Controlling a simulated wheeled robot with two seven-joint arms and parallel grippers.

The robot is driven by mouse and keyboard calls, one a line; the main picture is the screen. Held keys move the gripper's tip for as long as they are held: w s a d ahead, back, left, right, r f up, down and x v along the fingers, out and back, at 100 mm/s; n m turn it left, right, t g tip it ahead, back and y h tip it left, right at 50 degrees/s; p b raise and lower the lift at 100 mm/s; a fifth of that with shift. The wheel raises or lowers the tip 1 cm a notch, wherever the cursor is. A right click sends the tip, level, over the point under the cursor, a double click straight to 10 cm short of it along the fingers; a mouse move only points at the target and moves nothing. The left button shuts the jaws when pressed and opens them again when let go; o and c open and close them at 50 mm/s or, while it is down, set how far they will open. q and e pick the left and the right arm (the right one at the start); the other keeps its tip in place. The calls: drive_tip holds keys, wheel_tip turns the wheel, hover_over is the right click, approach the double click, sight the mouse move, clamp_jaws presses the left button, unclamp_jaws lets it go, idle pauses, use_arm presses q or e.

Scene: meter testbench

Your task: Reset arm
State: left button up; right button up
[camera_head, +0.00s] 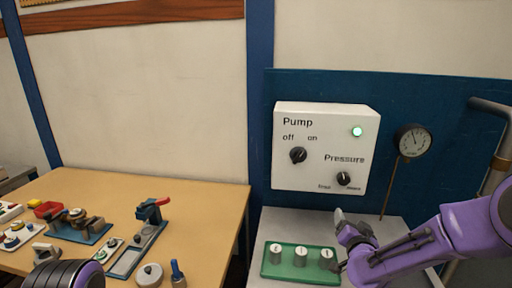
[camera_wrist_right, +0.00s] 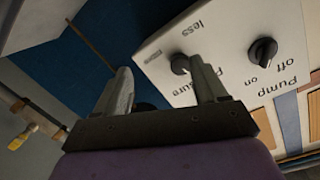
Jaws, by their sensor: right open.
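My right gripper (camera_head: 340,240) is open and empty in the head view, below the pump panel and just right of the green tray. In the right wrist view its two fingers (camera_wrist_right: 165,90) are spread apart with nothing between them. Part of my left arm (camera_head: 65,274) shows at the bottom left of the head view; its gripper is out of frame. The white pump panel (camera_head: 325,120) has a pump knob (camera_head: 298,155), a pressure knob (camera_head: 344,179) and a lit green lamp (camera_head: 357,131). The right wrist view shows the panel (camera_wrist_right: 225,50) upside down.
A green tray (camera_head: 268,270) with three pale cylinders stands on the grey bench (camera_head: 285,218). A gauge (camera_head: 413,140) on a thin pipe stands right of the panel. The wooden table (camera_head: 205,200) at left holds several fixtures, including a red-handled clamp (camera_head: 152,210).

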drive_tip(key=s+a+f+g, duration=0.1)
drive_tip(key=s+f+g, duration=0.2)
drive_tip(key=s+f, duration=0.55)
drive_tip(key=s+a+f+g, duration=0.1)
drive_tip(key=s+f+g, duration=0.2)
drive_tip(key=s+f, duration=0.55)
drive_tip(key=s+f+g, duration=0.3)
drive_tip(key=s+f, duration=0.5)
drive_tip(key=s, duration=0.4)
drive_tip(key=s+f+n+g+b, duration=0.1)
drive_tip(key=s+f+g, duration=0.2)
drive_tip(key=s+f, duration=0.5)
drive_tip(key=s, duration=0.3)
drive_tip(key=shift+s+f+g+y+b, duration=0.15)
drive_tip(key=shift+s+g+y+b, duration=0.15)
drive_tip(key=shift+s+g, duration=0.1)
